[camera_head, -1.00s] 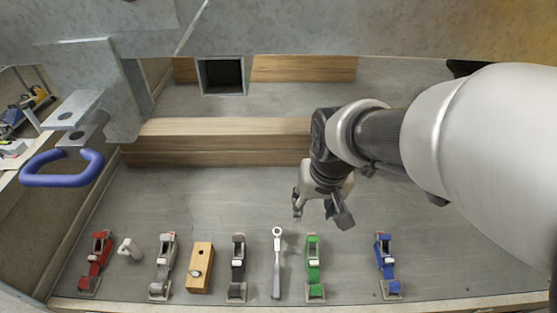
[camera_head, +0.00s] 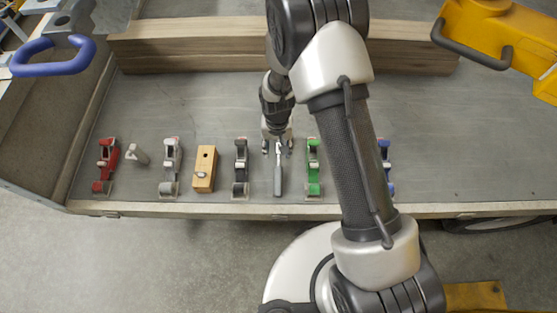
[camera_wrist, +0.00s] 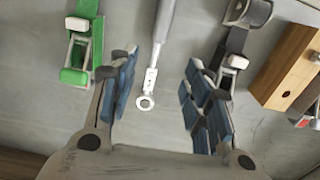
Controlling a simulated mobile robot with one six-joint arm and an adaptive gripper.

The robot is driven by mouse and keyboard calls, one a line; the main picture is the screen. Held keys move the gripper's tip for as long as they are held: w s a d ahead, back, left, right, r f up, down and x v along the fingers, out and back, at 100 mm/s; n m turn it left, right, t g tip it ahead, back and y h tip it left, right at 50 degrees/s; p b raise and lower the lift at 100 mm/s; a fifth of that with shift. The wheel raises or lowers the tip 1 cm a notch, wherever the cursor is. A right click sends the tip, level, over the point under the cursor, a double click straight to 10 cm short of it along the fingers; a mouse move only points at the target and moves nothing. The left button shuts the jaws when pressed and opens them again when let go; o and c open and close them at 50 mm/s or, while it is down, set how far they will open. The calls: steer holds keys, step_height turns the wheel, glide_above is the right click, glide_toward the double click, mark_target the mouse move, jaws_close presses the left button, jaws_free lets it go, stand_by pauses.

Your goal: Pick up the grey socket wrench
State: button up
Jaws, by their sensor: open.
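The grey socket wrench (camera_head: 278,178) lies on the grey trailer bed, with its handle toward the front edge and its ring head toward my gripper. In the wrist view its shaft (camera_wrist: 163,28) runs down from the top, and its ring head lies between and beyond my finger pads. My gripper (camera_head: 277,148) is open at the wrench's head end, with a finger on each side. In the wrist view the open gripper (camera_wrist: 157,100) holds nothing. I cannot tell the exact height of the fingers above the bed.
A green plane (camera_head: 313,168) lies right of the wrench and a black plane (camera_head: 241,168) left. Further left are a wooden block (camera_head: 204,169), a grey plane (camera_head: 170,168), a white fitting (camera_head: 138,154) and a red plane (camera_head: 106,166). A blue plane (camera_head: 385,152) is partly behind my arm.

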mark_target(278, 165)
step_height(278, 165, down, 7)
steer(key=shift+f+b, duration=0.15)
steer(key=shift+b, duration=0.6)
steer(key=f, duration=0.1)
steer(key=f+b, duration=0.1)
steer(key=f, duration=0.3)
steer(key=shift+s+d+b, duration=0.2)
steer(key=shift+s+b, duration=0.05)
steer(key=shift+b, duration=0.1)
jaws_close()
